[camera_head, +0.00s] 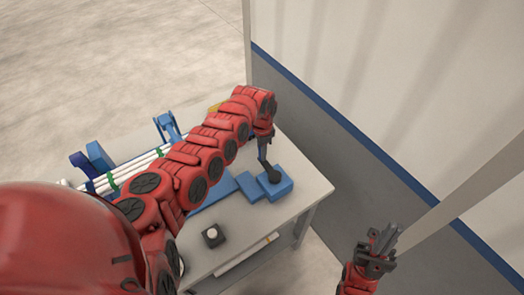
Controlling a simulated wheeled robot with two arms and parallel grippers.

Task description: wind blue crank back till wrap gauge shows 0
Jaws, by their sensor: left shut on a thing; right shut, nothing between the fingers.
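My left arm reaches across the table from the lower left, and its gripper (268,168) points down at the blue block (279,187) near the table's right end. The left gripper is shut on what appears to be the blue crank, at the dark part over this block. The arm and gripper cover most of the crank, so its angle is hidden. I cannot make out a wrap gauge or any reading. My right gripper (384,241) is shut and empty, off the table at the lower right.
The table (305,182) holds white pipes (136,168) with green bands, blue supports (167,126) and a small dark box with a white top (213,235). My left arm hides the table's middle. A wall with a blue stripe (335,115) stands to the right.

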